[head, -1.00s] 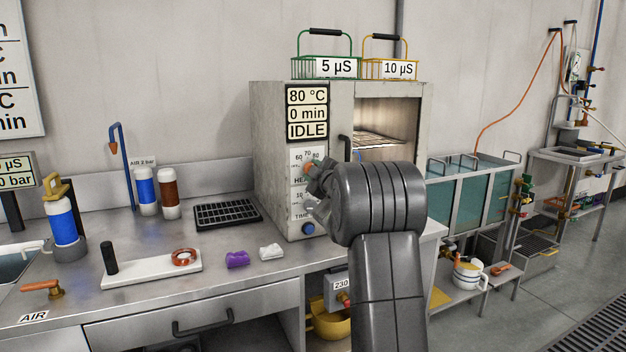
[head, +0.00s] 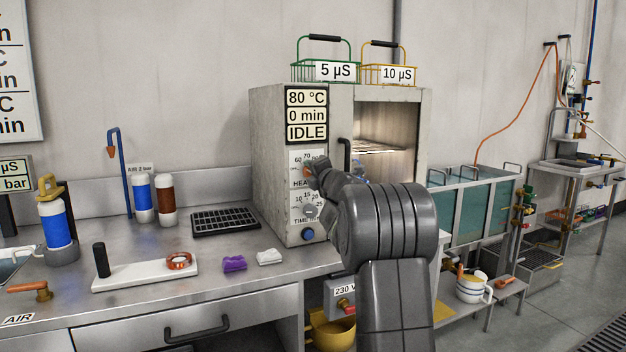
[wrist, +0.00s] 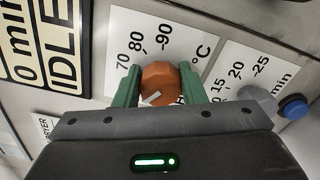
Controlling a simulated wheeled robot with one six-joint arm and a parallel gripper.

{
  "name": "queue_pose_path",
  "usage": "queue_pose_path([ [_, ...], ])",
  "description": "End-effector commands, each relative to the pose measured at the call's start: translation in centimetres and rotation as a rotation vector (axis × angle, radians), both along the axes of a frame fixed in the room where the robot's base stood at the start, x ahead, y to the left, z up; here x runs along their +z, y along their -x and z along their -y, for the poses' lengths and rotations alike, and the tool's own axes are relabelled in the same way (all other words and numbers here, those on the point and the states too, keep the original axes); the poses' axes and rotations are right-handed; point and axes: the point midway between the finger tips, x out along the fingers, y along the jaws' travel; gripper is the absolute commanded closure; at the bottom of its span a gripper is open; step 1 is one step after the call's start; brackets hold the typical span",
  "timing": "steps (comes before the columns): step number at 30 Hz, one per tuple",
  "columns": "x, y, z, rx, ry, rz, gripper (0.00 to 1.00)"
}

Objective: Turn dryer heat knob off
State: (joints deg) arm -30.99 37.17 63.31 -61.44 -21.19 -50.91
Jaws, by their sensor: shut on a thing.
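The dryer (head: 274,195) stands on the bench. Its display (head: 306,114) reads 80 °C, 0 min, IDLE. The orange heat knob (wrist: 160,83) sits on the heat scale, where 70, 80 and 90 show in the wrist view. A pale pointer mark shows on its face. My gripper (wrist: 160,92) is shut on the heat knob, one green finger on each side. In the head view the knob (head: 307,172) is partly hidden by my gripper. The grey time knob (head: 310,212) and the blue button (head: 308,235) are below it.
The dryer's chamber (head: 385,130) is open and lit. Two wire baskets, green (head: 322,72) and yellow (head: 388,74), stand on top. A black rack (head: 226,220), a purple cloth (head: 234,264) and a white cloth (head: 269,257) lie on the bench at left.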

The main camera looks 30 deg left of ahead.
Motion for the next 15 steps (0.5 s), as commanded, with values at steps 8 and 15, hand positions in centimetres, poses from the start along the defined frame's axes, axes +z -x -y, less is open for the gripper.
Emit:
queue_pose_path([
  [8,-0.31,-0.01,0.01,-0.001,0.149,0.171,0.86],
  [15,-0.2,0.04,-0.05,0.0,0.237,0.273,0.86],
])
